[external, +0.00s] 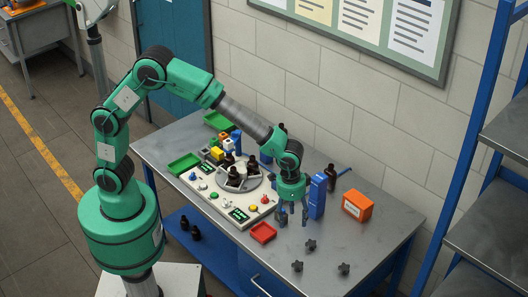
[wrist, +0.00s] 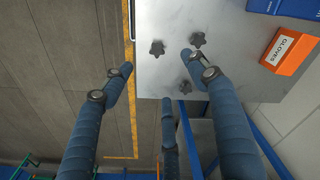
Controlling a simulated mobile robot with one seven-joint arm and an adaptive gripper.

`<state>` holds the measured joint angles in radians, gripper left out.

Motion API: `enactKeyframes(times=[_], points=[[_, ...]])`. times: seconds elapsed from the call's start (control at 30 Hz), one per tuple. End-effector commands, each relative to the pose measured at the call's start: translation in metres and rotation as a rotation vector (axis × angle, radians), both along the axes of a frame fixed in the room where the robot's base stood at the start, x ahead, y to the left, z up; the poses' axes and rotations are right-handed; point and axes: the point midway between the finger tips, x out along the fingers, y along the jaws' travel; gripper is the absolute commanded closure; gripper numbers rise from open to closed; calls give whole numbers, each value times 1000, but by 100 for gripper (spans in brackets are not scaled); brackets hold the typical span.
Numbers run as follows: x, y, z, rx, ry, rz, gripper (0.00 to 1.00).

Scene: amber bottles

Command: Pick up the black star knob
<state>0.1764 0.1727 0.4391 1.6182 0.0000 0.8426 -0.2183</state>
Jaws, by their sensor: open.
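Three black star knobs lie apart on the bare front right part of the grey metal table: one nearer my gripper (external: 311,245), one at the front left (external: 297,266) and one at the front right (external: 344,269). The wrist view also shows three star knobs, at the left (wrist: 157,48), top (wrist: 198,39) and bottom (wrist: 186,87). My gripper (external: 293,221) is open and empty, pointing down above the table, behind the knobs in the external view. In the wrist view its blue fingers (wrist: 156,64) are spread wide, and none visibly holds a knob.
A blue upright block (external: 318,196) stands just right of my gripper. An orange gloves box (external: 357,205) is farther right. A red tray (external: 263,233) and a panel with dark bottles (external: 236,172) lie left. The table around the knobs is clear up to its edge.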

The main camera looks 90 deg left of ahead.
Motion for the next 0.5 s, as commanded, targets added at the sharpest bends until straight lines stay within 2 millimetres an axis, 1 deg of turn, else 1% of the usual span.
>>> enactKeyframes(times=[0.03, 0.1, 0.23, 0.3, 0.37, 0.5], points=[[7, -5, -18, 2, 15, 0, 41], [14, -12, -38, 5, 30, 2, 41], [25, -20, -68, 9, 51, 4, 41], [28, -23, -79, 10, 60, 5, 41], [31, -25, -86, 11, 64, 6, 41], [33, -27, -92, 12, 68, 7, 41]])
